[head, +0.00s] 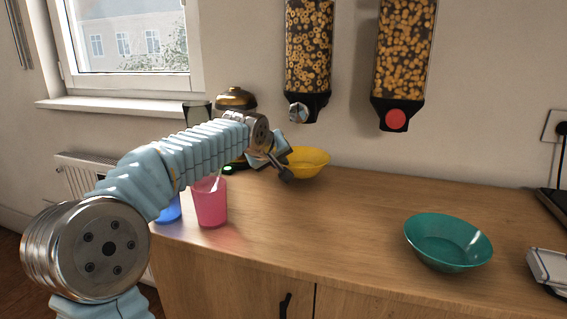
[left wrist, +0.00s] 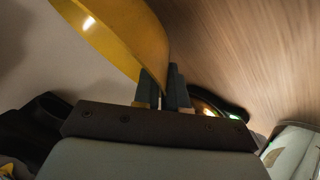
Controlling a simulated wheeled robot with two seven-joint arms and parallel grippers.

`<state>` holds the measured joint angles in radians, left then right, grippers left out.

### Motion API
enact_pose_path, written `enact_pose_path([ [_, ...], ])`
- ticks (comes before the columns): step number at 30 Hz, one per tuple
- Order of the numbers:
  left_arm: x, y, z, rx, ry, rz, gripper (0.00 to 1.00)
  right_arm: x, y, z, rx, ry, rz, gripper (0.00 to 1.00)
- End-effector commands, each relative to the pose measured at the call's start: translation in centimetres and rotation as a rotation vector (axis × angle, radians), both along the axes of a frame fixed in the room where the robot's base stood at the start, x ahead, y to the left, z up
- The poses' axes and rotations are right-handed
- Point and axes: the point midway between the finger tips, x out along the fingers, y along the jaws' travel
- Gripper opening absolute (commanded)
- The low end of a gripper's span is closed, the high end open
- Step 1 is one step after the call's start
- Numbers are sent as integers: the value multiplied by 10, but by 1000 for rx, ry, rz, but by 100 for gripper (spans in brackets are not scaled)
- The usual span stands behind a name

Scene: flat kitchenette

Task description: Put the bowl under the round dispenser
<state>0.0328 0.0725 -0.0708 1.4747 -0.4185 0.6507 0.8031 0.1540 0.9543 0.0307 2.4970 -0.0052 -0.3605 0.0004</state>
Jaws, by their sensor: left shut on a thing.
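A yellow bowl (head: 309,161) is at the back of the counter, roughly below the left dispenser (head: 309,50), which holds ring-shaped cereal and has a faceted silver knob. The right dispenser (head: 404,45) has a round red knob (head: 396,119). My left gripper (head: 283,172) is shut on the left side of the yellow bowl. In the left wrist view the fingers (left wrist: 171,78) meet at the rim of the bowl (left wrist: 120,35). I cannot tell whether the bowl touches the counter. A teal bowl (head: 448,243) stands at the front right. My right gripper is out of view.
A pink cup (head: 210,205) and a blue item (head: 169,210) stand at the counter's left end, close to my left arm. A brass-topped appliance (head: 235,99) is behind the arm. A folded cloth (head: 549,266) lies far right. The counter's middle is clear.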

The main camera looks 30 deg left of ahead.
Motion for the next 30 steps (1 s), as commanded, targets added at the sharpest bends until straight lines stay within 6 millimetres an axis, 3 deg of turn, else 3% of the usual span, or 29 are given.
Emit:
enact_pose_path([
  [8,29,5,-21,1,-1,1,0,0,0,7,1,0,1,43],
  [17,30,5,-25,0,-1,0,0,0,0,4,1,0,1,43],
  [18,29,5,-26,0,0,0,13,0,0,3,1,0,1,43],
  [20,29,5,-25,0,0,0,22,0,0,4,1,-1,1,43],
  [30,29,5,-21,0,0,0,22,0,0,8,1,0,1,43],
])
